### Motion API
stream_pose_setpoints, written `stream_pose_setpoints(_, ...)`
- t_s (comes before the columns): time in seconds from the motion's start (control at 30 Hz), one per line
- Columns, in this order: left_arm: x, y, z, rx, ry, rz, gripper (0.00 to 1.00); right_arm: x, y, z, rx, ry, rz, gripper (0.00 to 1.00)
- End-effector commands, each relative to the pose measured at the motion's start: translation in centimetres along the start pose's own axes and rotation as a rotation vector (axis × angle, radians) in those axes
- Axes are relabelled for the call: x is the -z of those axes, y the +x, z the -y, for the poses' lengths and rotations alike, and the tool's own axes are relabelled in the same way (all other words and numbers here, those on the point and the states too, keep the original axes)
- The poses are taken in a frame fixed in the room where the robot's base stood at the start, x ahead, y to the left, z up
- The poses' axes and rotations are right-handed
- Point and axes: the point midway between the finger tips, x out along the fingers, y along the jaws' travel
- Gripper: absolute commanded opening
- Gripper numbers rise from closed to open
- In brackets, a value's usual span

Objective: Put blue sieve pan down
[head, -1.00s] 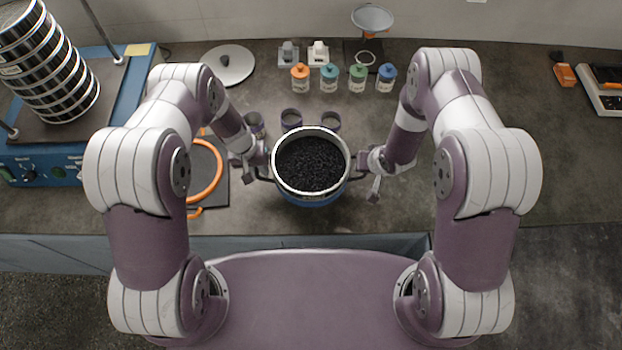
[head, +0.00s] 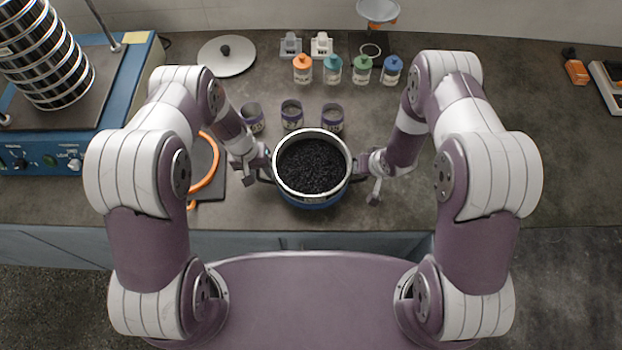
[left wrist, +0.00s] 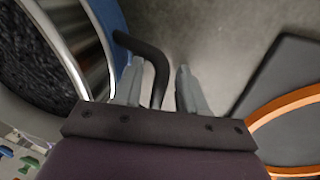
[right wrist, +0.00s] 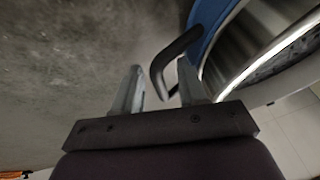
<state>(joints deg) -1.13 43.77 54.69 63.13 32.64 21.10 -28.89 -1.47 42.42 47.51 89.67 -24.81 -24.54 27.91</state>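The blue sieve pan (head: 312,201) is a round pan with a bright metal rim, a blue outside and dark side handles. It is upright and filled with black granules. My left gripper (head: 262,164) has its fingers on either side of the left handle, seen in the left wrist view (left wrist: 159,75). My right gripper (head: 362,166) has its fingers on either side of the right handle, seen in the right wrist view (right wrist: 172,60).
Three small cups (head: 292,114) stand just behind the pan. Several capped bottles (head: 333,69) and a round lid (head: 227,56) are farther back. An orange ring (head: 208,165) on a dark plate lies left. A blue shaker (head: 75,160) with stacked sieves stands far left.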

Motion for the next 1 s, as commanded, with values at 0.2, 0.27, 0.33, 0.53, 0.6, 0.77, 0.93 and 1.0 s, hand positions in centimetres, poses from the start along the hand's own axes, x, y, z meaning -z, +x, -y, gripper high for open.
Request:
stream_pose_setpoints(0.2, 0.0, -0.2, -0.1, 0.0, 0.0, 0.0, 0.42, 0.1, -0.2, 0.1, 0.001, -0.001, -0.001, 0.43)
stream_pose_setpoints(0.27, 0.0, -0.3, -0.1, 0.0, 0.0, 0.0, 0.42, 0.1, -0.2, 0.1, 0.001, -0.001, -0.001, 0.43)
stream_pose_setpoints(0.33, 0.1, -0.8, -0.1, -0.001, 0.0, -0.002, 0.42, 0.1, -0.2, 0.1, 0.001, -0.001, -0.001, 0.43)
stream_pose_setpoints(0.53, 0.1, -5.5, -0.1, 0.0, 0.0, -0.005, 0.42, 0.1, -0.2, 0.1, 0.001, -0.002, -0.001, 0.43)
stream_pose_setpoints(0.6, 0.1, -7.4, -0.1, -0.001, 0.0, -0.005, 0.42, 0.1, -0.2, 0.1, 0.001, -0.002, -0.001, 0.43)
stream_pose_setpoints(0.77, 0.1, -10.7, -0.1, 0.0, 0.001, -0.003, 0.42, 0.1, -0.2, 0.1, 0.001, -0.002, -0.001, 0.43)
stream_pose_setpoints(0.93, 0.0, -12.2, 0.0, 0.0, 0.0, -0.001, 0.42, 0.2, -0.7, 0.1, 0.001, -0.002, -0.003, 0.43)
stream_pose_setpoints(1.0, 0.0, -12.3, 0.0, 0.0, 0.0, 0.0, 0.42, 0.2, -1.8, 0.1, 0.001, -0.002, -0.004, 0.43)
